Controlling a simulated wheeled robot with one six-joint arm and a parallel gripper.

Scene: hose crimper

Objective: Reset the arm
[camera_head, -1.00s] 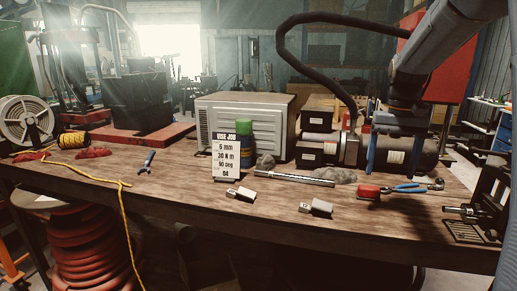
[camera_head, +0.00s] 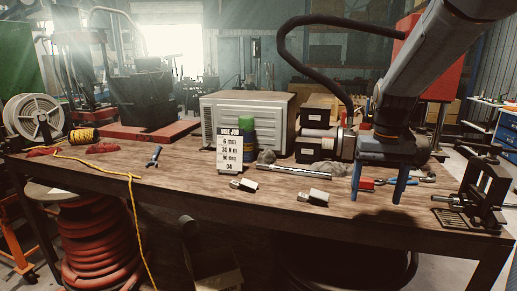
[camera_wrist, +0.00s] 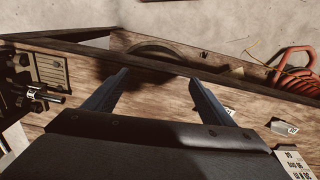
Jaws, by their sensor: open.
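My gripper (camera_head: 377,190) hangs from my arm over the right part of the wooden workbench (camera_head: 290,222) in the head view. Its two blue fingers are spread apart and point down, with nothing between them. In the wrist view the open fingers (camera_wrist: 160,84) reach over the bench top toward its front edge. The gripper partly hides the red-handled tool and pliers (camera_head: 408,181) behind it. It is above the bench and appears to touch nothing.
A black vise-like fixture (camera_head: 482,195) stands right of the gripper. Two small metal blocks (camera_head: 314,197) (camera_head: 244,184), a metal bar (camera_head: 293,171) and a job card (camera_head: 230,152) are to the left. A grey crimper-like box (camera_head: 243,115) stands behind. The front bench strip is clear.

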